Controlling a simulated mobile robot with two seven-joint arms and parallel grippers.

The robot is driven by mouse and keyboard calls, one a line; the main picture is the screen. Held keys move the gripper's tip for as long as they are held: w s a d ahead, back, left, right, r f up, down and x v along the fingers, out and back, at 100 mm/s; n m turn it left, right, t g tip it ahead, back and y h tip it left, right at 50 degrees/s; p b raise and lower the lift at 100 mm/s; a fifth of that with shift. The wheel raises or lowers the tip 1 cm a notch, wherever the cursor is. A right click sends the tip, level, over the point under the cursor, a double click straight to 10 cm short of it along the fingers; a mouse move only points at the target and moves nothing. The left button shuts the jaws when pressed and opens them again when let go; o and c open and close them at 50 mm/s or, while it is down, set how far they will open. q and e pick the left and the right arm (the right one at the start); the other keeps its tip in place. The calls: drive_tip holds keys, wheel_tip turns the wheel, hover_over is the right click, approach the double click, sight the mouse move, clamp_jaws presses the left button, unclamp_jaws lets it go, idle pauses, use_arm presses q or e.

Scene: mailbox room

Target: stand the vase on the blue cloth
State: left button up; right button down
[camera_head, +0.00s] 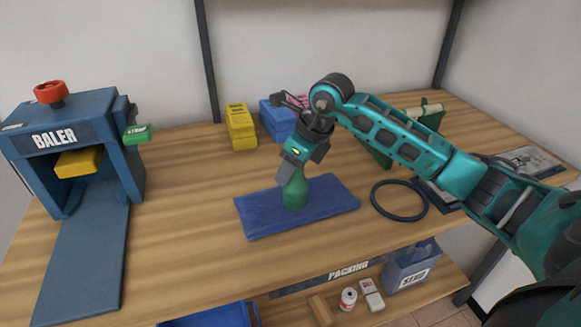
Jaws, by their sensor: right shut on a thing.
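The green vase (295,192) is upright over the middle of the blue cloth (335,193), and its base appears to touch the cloth. My right gripper (293,172) comes down from above and is shut on the vase's neck, hiding its top. The blue cloth lies flat on the wooden table, with its left and right parts bare. My left gripper is not in view.
A blue baler (110,110) stands at the left, with a yellow block in it. Yellow (241,128) and blue (277,124) boxes stand behind the cloth. A dark ring (399,217) lies to its right. The wood left of the cloth is clear.

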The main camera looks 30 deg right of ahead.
drive_tip(key=shift+s+f, duration=0.2)
drive_tip(key=shift+f, duration=0.4)
drive_tip(key=c, duration=1)
unclamp_jaws()
drive_tip(key=shift+f, duration=0.1)
drive_tip(key=shift+o, duration=0.8)
drive_tip(key=shift+w+f, duration=0.1)
drive_tip(key=shift+o, duration=1.3)
drive_tip(key=shift+r, duration=0.25)
drive_tip(key=shift+r, duration=0.1)
drive_tip(key=shift+w+r+p, duration=0.1)
drive_tip(key=shift+r+p, duration=0.2)
drive_tip(key=v, duration=1.2)
drive_tip(key=shift+r, duration=0.25)
drive_tip(key=shift+d, duration=0.1)
